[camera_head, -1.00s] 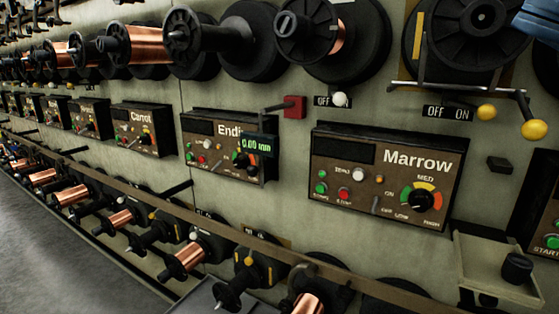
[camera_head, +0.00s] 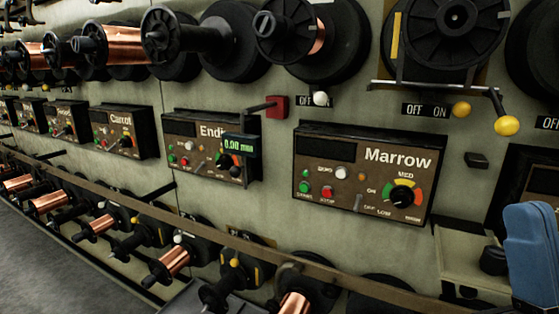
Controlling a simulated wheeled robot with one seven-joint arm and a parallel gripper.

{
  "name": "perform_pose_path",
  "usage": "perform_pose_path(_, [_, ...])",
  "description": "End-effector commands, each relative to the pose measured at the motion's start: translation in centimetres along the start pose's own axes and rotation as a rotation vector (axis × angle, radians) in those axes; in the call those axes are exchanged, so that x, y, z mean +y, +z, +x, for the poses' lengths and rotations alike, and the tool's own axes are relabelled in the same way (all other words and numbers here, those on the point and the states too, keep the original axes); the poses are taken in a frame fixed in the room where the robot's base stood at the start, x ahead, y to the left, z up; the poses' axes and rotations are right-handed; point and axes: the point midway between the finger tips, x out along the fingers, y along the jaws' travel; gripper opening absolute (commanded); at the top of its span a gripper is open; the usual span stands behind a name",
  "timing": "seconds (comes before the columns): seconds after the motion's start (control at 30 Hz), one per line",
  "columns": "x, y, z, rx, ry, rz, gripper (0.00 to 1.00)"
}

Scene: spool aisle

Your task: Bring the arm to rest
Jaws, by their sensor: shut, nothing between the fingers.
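A blue part of my own arm (camera_head: 532,252) stands at the lower right edge of the head view, cut off by the frame. It is in front of the grey shelf at the Marrow station. My gripper's fingers do not show in this view. Nothing held by the arm can be seen.
The machine wall carries the Marrow panel (camera_head: 362,175), the Endi... panel (camera_head: 195,150), partly covered by a 0.00 mm readout (camera_head: 239,146), and the Carrot panel (camera_head: 122,130). A yellow ball lever (camera_head: 507,126) sticks out at upper right. A brown rail (camera_head: 215,236) runs along the front.

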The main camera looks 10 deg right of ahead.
Motion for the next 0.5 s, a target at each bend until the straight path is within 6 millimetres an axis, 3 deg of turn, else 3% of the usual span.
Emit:
perform_pose_path(0.27, [-1.8,1.7,-9.8,-0.386,0.098,0.111,0.00])
perform_pose_path(0.5, [-2.9,1.0,-19.1,-0.736,0.098,0.162,0.00])
